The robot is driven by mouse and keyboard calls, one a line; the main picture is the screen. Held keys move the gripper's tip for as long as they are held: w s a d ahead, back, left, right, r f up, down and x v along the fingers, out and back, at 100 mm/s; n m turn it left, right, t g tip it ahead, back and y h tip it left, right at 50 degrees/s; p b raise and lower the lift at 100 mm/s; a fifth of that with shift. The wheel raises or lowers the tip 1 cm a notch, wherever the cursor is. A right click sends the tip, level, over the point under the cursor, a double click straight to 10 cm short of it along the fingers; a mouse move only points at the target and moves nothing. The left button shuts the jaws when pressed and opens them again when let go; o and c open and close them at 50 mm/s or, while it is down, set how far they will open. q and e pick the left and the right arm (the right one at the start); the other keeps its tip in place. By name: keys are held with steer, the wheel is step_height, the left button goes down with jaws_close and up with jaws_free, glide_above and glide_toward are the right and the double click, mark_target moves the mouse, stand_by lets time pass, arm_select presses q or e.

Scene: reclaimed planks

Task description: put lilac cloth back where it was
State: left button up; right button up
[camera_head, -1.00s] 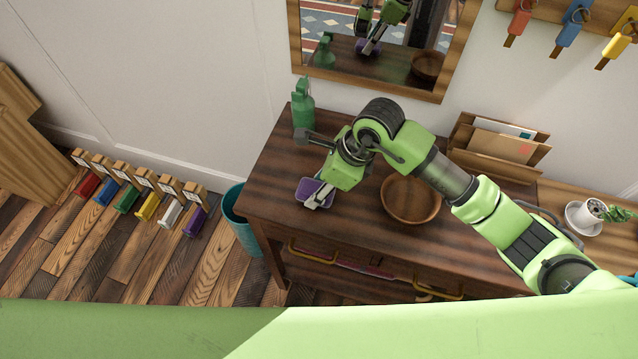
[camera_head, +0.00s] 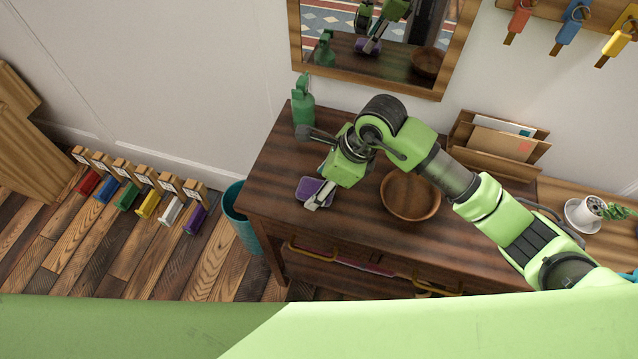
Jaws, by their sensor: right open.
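The lilac cloth (camera_head: 309,187) lies folded on the dark wooden console table (camera_head: 270,180), near its left end. My right gripper (camera_head: 315,204) is over the cloth's front edge, pointing down, and is open. The gripper and wrist hide part of the cloth, and I cannot tell whether the fingers touch it. The cloth also shows faintly in the mirror. My left gripper is not in view.
A green spray bottle (camera_head: 303,108) stands behind the cloth at the table's back left. A wooden bowl (camera_head: 410,196) is to the right, under my right arm. A letter rack (camera_head: 500,145) stands at the back right. A teal bin (camera_head: 238,213) stands left of the table.

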steer(key=b+v, duration=0.1)
steer(key=v, duration=1)
steer(key=shift+d, duration=0.1)
